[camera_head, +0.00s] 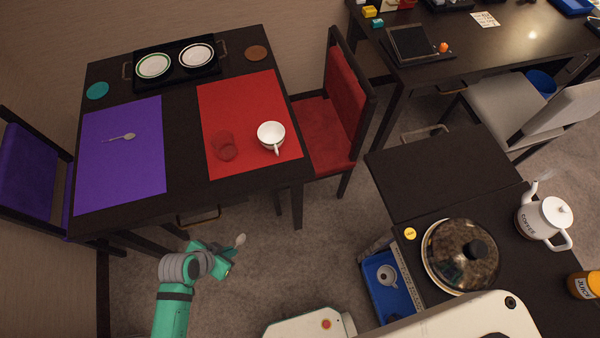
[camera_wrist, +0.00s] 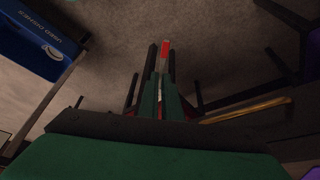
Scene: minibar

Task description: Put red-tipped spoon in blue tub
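My gripper (camera_head: 229,259) hangs over the carpet in front of the dining table, shut on a spoon (camera_head: 240,240). In the wrist view the spoon's red tip (camera_wrist: 165,50) sticks out between the dark fingers of my gripper (camera_wrist: 162,78); the rest is mostly hidden by the fingers. The blue tub (camera_head: 404,304) stands low at the left of the dark counter, to the right of my gripper, with a white cup (camera_head: 387,275) in it. The tub, with upside-down lettering, also shows at the upper left of the wrist view (camera_wrist: 30,42).
Another spoon (camera_head: 122,137) lies on the purple mat (camera_head: 130,180). A red mat (camera_head: 245,95) holds a white cup (camera_head: 271,135) and a red glass (camera_head: 224,146). A lidded pan (camera_head: 462,256) stands on the counter above the tub. Open carpet lies between my gripper and the tub.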

